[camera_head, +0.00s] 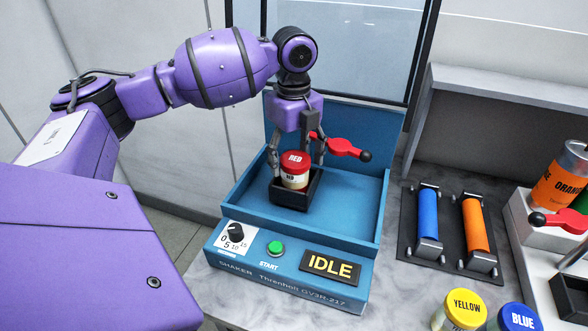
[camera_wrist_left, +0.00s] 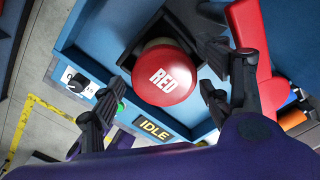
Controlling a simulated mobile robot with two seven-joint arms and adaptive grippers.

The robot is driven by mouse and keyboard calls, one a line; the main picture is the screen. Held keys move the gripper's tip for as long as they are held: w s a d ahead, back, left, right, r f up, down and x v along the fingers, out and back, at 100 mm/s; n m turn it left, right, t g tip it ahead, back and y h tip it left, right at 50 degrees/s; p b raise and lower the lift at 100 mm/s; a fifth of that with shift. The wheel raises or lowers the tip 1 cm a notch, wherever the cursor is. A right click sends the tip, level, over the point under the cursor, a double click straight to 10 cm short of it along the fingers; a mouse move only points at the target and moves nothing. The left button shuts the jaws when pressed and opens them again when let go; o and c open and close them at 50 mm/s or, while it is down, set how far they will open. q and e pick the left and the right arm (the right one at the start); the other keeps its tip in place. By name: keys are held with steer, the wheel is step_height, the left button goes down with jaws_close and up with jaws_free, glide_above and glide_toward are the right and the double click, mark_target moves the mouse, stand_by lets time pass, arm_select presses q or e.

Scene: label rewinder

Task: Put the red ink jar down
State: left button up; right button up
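The red ink jar (camera_head: 295,177), a pale jar with a red lid marked RED, stands upright in the black square holder (camera_head: 291,201) of the blue shaker (camera_head: 232,201). My left gripper (camera_head: 297,163) is above it, pointing down, with one finger on each side of the lid. In the left wrist view the red lid (camera_wrist_left: 165,76) shows between the spread fingers (camera_wrist_left: 160,100), with gaps on both sides, so the gripper looks open. The jar's lower part is hidden by the holder wall. My right gripper is not in view.
A red clamp handle (camera_head: 342,147) with a black knob is swung out right of the gripper. The shaker front has a dial, a green button (camera_head: 275,248) and an IDLE display (camera_head: 330,265). Blue and orange rollers, a yellow-lidded jar (camera_head: 463,308) and a blue-lidded jar (camera_head: 518,318) stand right.

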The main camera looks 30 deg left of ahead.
arm_select(q)
step_height(320, 180, up, 9)
steer(key=shift+r, duration=0.1)
stand_by(0.7)
